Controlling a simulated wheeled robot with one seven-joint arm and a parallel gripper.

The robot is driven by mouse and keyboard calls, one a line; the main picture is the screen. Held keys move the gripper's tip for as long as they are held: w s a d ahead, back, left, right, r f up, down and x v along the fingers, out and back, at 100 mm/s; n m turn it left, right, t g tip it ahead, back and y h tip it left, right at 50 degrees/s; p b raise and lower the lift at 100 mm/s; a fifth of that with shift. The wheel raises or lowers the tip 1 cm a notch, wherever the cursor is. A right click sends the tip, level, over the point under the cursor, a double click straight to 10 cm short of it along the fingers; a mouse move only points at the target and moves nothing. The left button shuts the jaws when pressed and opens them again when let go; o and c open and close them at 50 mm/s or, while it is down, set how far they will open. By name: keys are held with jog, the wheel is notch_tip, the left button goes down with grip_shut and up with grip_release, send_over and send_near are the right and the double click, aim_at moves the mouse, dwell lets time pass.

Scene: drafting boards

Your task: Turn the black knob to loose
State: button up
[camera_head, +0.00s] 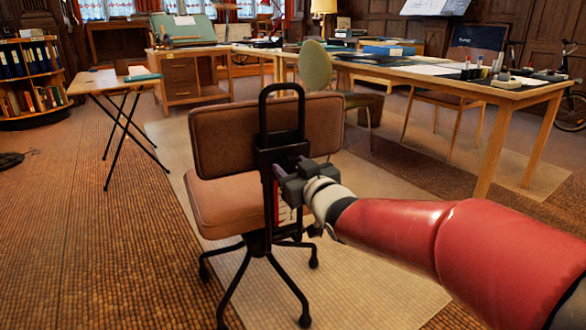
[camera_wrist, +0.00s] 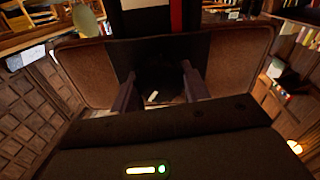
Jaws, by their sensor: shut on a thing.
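The black knob (camera_wrist: 160,78) sits between my fingers in the wrist view, dark and round with a short white mark on its face. It is mounted on the black bracket at the back of a brown office chair (camera_head: 265,130). My gripper (camera_head: 283,174) reaches the bracket from the right in the head view and hides the knob there. In the wrist view my gripper (camera_wrist: 158,76) has one finger on each side of the knob and is shut on it. A red and white label (camera_head: 284,208) shows on the bracket below my gripper; its wording is unreadable.
A black loop handle (camera_head: 282,92) rises above the bracket. The chair stands on a pale rug (camera_head: 375,275) on its black legged base. A long wooden table (camera_head: 480,90) is behind at right, and a small folding table (camera_head: 110,80) at left.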

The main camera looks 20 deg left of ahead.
jog(key=shift+f+n, duration=0.1)
jog(key=shift+n, duration=0.8)
jog(key=o, duration=1)
jog(key=shift+d, duration=0.1)
jog(key=p+v, duration=0.1)
jog(key=v, duration=0.6)
jog(key=shift+s+d, duration=0.2)
jog(key=shift+s, duration=0.1)
